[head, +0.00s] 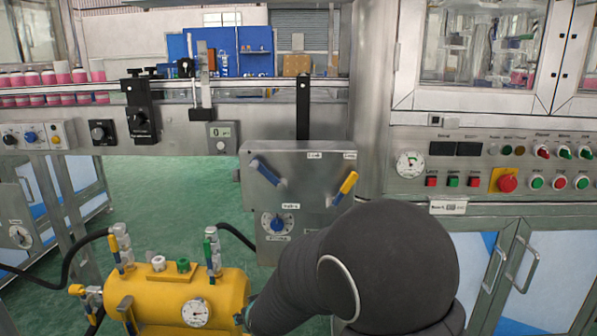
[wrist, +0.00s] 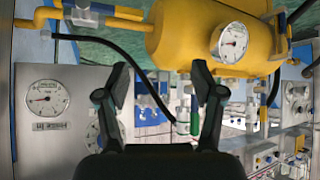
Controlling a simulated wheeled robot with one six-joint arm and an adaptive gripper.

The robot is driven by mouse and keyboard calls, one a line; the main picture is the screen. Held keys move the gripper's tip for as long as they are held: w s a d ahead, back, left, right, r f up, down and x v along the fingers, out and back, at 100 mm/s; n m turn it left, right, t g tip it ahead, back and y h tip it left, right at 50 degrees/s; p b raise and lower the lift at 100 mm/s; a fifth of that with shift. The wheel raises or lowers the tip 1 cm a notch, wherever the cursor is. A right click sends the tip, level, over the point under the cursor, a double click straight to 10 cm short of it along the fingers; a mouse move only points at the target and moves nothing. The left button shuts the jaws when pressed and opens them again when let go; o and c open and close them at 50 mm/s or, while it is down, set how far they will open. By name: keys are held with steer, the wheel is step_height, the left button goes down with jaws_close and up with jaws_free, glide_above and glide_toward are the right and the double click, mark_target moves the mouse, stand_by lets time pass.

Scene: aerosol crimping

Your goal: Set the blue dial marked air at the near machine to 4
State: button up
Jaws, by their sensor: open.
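A blue dial (head: 278,223) with a round white scale sits low on a grey panel (head: 300,160) in the middle of the head view. Its lettering and setting are too small to read. Another blue knob (head: 30,137) is on the control strip at the far left. I cannot tell from the lettering which is marked air. My gripper (wrist: 162,75) is open and empty in the wrist view, its two dark fingers apart. A round scale (wrist: 94,138) is partly hidden behind the left finger in the wrist view.
A yellow tank (head: 175,292) with a gauge, valves and black hoses stands at lower left; it also shows in the wrist view (wrist: 185,30). The grey panel carries a blue lever (head: 268,172) and a yellow-tipped lever (head: 343,188). Green floor (head: 165,195) is clear behind.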

steer(key=s+d+r+m+g+h+p, duration=0.1)
steer(key=s+d+r+m, duration=0.1)
steer(key=s+d+r, duration=0.8)
steer(key=s+d+r+m+g+h+p, duration=0.1)
steer(key=s+d+r+m+g+h, duration=0.1)
steer(key=s+d+r, duration=0.8)
steer(key=s+d, duration=0.7)
steer(key=s, duration=0.1)
steer(key=shift+s+d+r+m+h, duration=0.2)
steer(key=shift+s+m+h, duration=0.1)
steer(key=shift+m, duration=0.1)
stand_by(0.8)
